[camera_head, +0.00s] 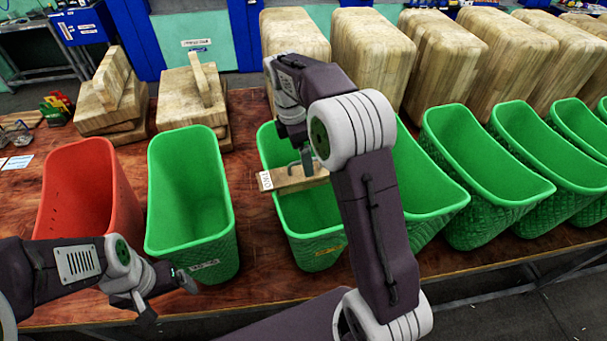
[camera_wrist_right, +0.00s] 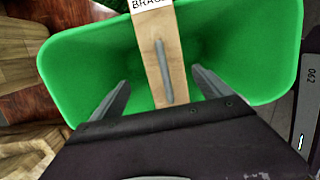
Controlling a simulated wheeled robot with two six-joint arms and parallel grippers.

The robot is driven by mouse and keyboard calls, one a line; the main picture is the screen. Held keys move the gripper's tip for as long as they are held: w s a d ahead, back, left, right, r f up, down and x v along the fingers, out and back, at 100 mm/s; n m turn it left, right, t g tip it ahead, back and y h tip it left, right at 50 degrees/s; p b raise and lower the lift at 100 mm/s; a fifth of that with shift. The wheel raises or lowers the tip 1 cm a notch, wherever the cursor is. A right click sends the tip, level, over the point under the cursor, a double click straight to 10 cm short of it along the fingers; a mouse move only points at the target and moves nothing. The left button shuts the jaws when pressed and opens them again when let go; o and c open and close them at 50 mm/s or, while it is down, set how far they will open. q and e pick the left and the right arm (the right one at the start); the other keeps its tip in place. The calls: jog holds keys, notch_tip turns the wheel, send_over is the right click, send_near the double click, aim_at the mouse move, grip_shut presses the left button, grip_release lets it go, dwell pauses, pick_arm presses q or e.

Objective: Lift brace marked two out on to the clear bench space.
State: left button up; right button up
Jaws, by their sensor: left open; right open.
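The brace (camera_head: 299,181) is a light wooden bar with a white label at its left end, lying across the green bin (camera_head: 315,250). The label's lettering is too small to read fully in the head view. In the right wrist view the brace (camera_wrist_right: 176,52) shows a grey upright handle (camera_wrist_right: 163,72) and part of a label reading "BRAC". My right gripper (camera_wrist_right: 160,95) is open, its fingers apart on either side of the brace, above the bin. My left gripper (camera_head: 166,292) is open and empty, low in front of the left green bin.
A red bin (camera_head: 88,190) and another green bin (camera_head: 190,195) stand to the left. More green bins (camera_head: 480,165) line the right. Wooden blocks (camera_head: 115,95) stand behind. Bare brown bench (camera_head: 257,235) shows between the two left green bins.

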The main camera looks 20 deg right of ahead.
jog(key=shift+s+d+f, duration=0.1)
jog(key=shift+d+f, duration=0.05)
jog(key=shift+f, duration=0.45)
jog(key=shift+s+f, duration=0.2)
jog(key=shift+s, duration=0.1)
jog(key=f, duration=0.5)
jog(key=shift+d+f+p, duration=0.1)
jog(key=shift+d+p, duration=0.15)
jog(key=shift+p, duration=0.15)
jog(key=shift+s, duration=0.2)
jog(key=c, duration=0.7)
grip_shut()
